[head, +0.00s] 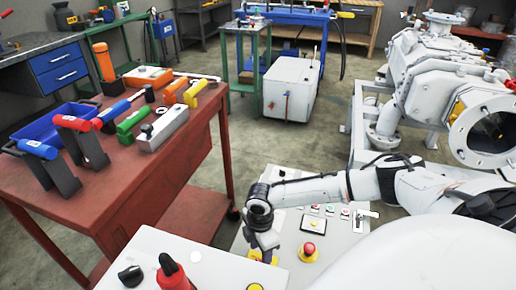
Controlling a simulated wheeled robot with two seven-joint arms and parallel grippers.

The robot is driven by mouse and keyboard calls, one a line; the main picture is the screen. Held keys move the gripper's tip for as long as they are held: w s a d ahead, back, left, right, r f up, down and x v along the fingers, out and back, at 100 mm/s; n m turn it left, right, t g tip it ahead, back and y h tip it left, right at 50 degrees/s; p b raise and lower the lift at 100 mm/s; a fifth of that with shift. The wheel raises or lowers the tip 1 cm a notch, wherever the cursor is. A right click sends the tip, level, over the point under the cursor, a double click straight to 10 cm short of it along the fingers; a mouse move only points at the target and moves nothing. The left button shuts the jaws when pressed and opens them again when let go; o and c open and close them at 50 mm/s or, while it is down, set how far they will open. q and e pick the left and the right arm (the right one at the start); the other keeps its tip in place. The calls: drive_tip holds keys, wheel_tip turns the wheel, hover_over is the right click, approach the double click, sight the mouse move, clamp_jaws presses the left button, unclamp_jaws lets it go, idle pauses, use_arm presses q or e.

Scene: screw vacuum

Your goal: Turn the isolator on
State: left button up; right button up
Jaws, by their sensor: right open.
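My right arm comes in from the right. My right gripper (263,248) is black, open and points down over the control panel (340,258). Right at its fingertips is a yellow-based control (253,256), mostly hidden by the fingers; I cannot tell whether they touch it or which way it is turned. No label shows which control is the isolator. A red mushroom button on a yellow base (308,251) sits to the right. My left gripper is out of view.
Small coloured buttons (331,210) and a white lever (366,214) sit on the panel beneath and beside my right forearm. A red table (150,190) with several tools stands left. A large white pump machine (435,75) stands right.

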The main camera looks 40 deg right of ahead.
sight(260, 260)
wheel_tip(260, 260, down, 5)
drive_tip(key=shift+r+b, duration=0.2)
drive_tip(key=shift+b, duration=0.3)
drive_tip(key=shift+f, duration=0.5)
drive_tip(key=c, duration=1)
drive_tip(key=shift+c, duration=0.2)
